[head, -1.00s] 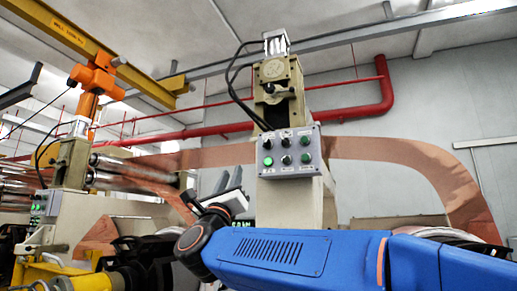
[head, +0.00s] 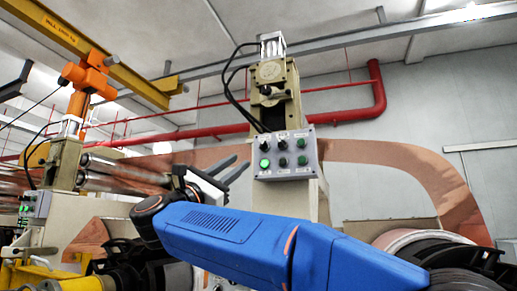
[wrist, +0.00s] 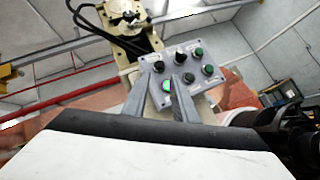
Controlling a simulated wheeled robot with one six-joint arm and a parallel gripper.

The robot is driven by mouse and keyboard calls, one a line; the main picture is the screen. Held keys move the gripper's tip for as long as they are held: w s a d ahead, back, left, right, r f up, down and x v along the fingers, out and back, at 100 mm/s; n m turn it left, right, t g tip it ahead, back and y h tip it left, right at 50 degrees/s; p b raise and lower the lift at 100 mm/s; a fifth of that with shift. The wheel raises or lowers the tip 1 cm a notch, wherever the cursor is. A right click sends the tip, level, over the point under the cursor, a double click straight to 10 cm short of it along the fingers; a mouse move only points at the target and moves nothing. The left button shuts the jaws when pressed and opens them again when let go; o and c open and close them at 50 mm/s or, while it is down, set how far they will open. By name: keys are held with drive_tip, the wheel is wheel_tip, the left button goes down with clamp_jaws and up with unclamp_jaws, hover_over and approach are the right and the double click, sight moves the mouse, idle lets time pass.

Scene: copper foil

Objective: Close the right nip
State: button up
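A grey control panel (head: 287,155) with two rows of knobs and buttons is mounted on the right beige stand (head: 278,105). Its lower-left button (head: 265,163) glows green; the small labels are unreadable. The panel (wrist: 214,57) also shows in the wrist view, tilted, with the glowing button (wrist: 167,86) seen between my fingertips. My gripper (head: 240,165) is open and empty, its two fingers apart. It is left of the panel in the head view. Contact with the panel cannot be told. The copper foil (head: 405,153) runs behind the stand and curves down at the right.
A left stand (head: 66,165) carries another panel (head: 35,206) with green lights. Metal rollers (head: 108,172) lie between the stands. Black cables (head: 226,90) hang beside the right stand. A roll (head: 420,240) sits low at the right. A red pipe (head: 345,115) runs along the wall behind.

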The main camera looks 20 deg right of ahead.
sight(261, 146)
drive_tip(key=x, duration=1.1)
drive_tip(key=shift+w+d+r, duration=0.15)
drive_tip(key=shift+d, duration=0.05)
clamp_jaws()
